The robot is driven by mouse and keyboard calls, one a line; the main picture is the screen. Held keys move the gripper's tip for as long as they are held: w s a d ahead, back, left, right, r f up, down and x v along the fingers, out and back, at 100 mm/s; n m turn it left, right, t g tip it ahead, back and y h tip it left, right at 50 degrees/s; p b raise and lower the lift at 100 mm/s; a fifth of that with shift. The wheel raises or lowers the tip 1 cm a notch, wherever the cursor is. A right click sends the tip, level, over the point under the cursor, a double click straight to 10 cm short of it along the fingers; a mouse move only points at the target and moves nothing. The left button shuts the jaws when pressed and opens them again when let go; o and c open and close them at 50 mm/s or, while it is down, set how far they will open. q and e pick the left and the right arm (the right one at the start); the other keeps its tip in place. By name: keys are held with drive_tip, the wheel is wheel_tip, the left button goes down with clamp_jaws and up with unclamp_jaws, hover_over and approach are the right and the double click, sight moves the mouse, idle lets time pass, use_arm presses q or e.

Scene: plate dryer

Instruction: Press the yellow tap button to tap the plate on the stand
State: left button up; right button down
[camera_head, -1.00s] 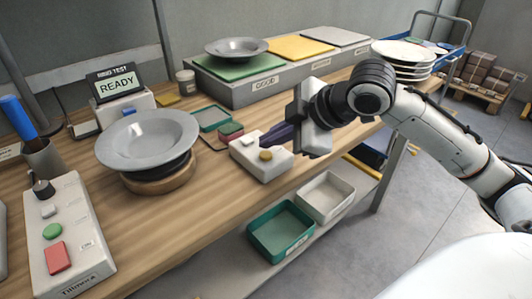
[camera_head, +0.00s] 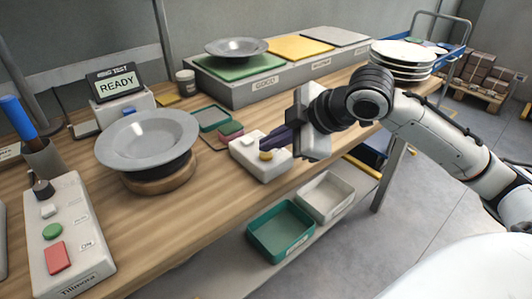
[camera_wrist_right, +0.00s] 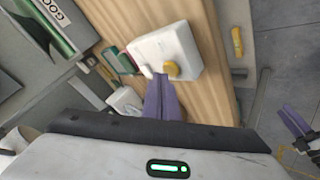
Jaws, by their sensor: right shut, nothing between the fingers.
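A grey plate (camera_head: 148,139) rests on a round wooden stand (camera_head: 160,181) on the bench. To its right is a white button box with a yellow button (camera_head: 266,156) and a white button. My right gripper (camera_head: 270,142) is shut and empty, with its purple fingertips over the box, close to the yellow button. In the right wrist view the fingertips (camera_wrist_right: 160,82) lie beside the yellow button (camera_wrist_right: 172,70), between it and the white one. I cannot tell whether they touch the box. My left gripper is not in view.
A display (camera_head: 115,85) reading READY stands behind the plate. A control box (camera_head: 66,236) with red and green buttons is at the left. A sorting stand (camera_head: 285,73) with coloured pads is at the back. Bins (camera_head: 281,232) sit below the bench's front edge.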

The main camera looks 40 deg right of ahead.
sight(271, 158)
drive_tip(key=shift+f, duration=0.55)
idle(0.9)
drive_tip(key=shift+r+p, duration=0.95)
drive_tip(key=shift+p, duration=0.05)
drive_tip(key=shift+r, duration=0.1)
wheel_tip(271, 158, up, 5)
drive_tip(key=p, duration=0.5)
drive_tip(key=shift+p, duration=0.4)
